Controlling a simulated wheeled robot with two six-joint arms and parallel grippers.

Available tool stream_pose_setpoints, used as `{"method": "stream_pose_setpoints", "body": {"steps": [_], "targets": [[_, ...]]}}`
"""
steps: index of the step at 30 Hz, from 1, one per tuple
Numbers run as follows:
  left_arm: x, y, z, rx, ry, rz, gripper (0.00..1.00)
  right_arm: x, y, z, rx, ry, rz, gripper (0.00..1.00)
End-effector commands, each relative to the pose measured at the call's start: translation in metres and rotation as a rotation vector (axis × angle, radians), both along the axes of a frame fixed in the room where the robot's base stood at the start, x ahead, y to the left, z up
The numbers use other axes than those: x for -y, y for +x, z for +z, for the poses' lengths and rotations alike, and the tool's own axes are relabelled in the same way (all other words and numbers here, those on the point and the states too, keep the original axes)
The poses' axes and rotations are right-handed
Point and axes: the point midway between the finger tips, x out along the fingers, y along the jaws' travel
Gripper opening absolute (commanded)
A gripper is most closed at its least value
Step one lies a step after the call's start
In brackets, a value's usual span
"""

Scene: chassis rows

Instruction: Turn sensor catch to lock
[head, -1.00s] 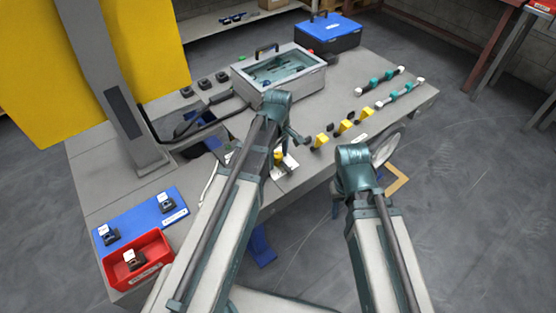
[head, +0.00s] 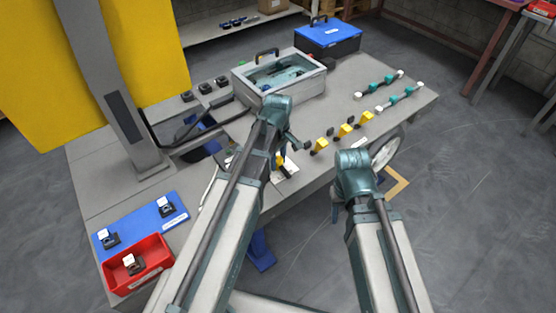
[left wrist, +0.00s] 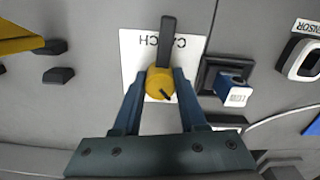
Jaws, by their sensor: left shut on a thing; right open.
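The catch (left wrist: 159,84) is a yellow round knob with a dark lever on a white plate marked CATCH (left wrist: 190,48). In the left wrist view the lever points straight up the picture. My left gripper (left wrist: 158,86) has its two blue fingers shut on the knob, one on each side. In the head view the yellow catch (head: 280,160) shows only partly beside my left gripper (head: 284,148). A blue plug (left wrist: 235,90) sits in a dark socket right of the catch. My right gripper (head: 337,207) is mostly hidden behind its arm, off the table's front edge.
Several yellow pieces with dark ends (head: 343,131) stand right of the catch. A clear-lidded case (head: 310,84) and a blue box (head: 340,42) stand behind. A red bin (head: 145,273) and blue mat (head: 140,220) lie at left. A grey column (head: 110,80) rises at left.

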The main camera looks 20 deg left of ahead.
Motion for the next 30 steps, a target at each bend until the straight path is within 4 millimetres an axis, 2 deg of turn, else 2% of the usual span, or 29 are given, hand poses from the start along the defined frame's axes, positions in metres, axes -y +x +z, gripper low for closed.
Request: {"method": "stream_pose_setpoints", "body": {"steps": [8,30], "targets": [[-0.0001,-0.0002,-0.0001,0.000,0.000,-0.201,0.00,0.0000,0.0000,-0.0001,0.000,0.000,0.000,0.50],[-0.0005,-0.0005,-0.0001,0.000,0.000,-0.905,0.00,0.0000,0.0000,-0.0001,0.000,0.000,0.000,0.50]]}}
